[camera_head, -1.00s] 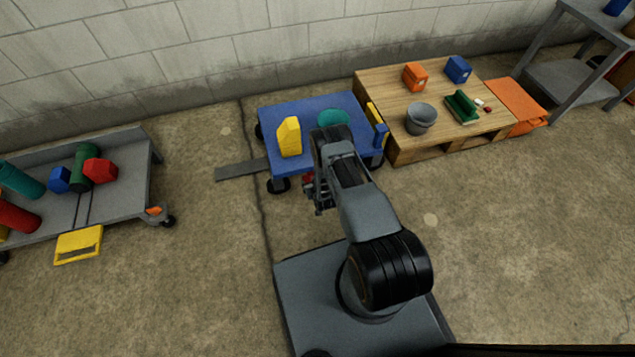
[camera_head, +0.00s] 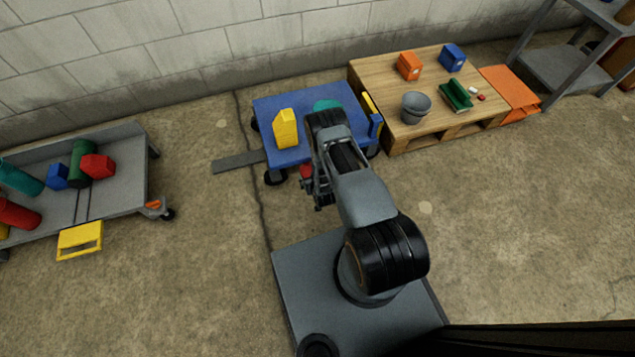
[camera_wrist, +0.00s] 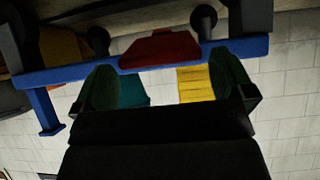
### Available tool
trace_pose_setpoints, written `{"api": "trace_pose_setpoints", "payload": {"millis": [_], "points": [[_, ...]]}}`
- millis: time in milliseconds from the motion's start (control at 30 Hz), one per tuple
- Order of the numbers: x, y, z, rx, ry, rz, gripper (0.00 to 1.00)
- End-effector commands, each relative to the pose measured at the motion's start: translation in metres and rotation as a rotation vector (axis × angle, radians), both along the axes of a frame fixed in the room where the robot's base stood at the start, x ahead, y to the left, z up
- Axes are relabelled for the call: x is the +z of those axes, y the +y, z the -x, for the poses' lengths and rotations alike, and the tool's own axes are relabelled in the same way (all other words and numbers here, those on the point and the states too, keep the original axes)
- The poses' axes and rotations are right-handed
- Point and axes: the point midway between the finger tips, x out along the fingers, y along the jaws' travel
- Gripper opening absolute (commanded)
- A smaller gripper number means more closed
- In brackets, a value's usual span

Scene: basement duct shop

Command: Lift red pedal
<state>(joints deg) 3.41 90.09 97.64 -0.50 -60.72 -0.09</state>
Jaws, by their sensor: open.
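The red pedal (camera_head: 306,172) sits at the near edge of the blue cart (camera_head: 262,112), low down. In the head view it is partly hidden by my gripper (camera_head: 316,192). In the wrist view the red pedal (camera_wrist: 160,48) shows whole as a wide tapered block on the blue cart edge (camera_wrist: 85,72). My gripper (camera_wrist: 165,78) is open, with its two green-faced fingers spread left and right. The pedal appears beyond the fingertips, between them in the picture. Nothing is held. I cannot tell the exact gap.
On the cart stand a yellow block (camera_head: 286,128) and a teal round thing (camera_head: 327,105). A wooden pallet table (camera_head: 388,75) adjoins at right, with a grey bucket (camera_head: 416,108). A grey trolley (camera_head: 120,180) stands left.

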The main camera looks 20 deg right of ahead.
Motion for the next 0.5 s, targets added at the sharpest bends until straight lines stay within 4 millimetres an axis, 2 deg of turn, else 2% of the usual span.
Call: {"api": "trace_pose_setpoints", "payload": {"millis": [33,200,500], "points": [[0.012,0.000,0.010,-0.001,0.003,0.000,1.00],[0.032,0.001,0.037,-0.001,0.003,0.000,1.00],[0.053,0.003,0.069,-0.002,0.002,0.000,1.00]]}}
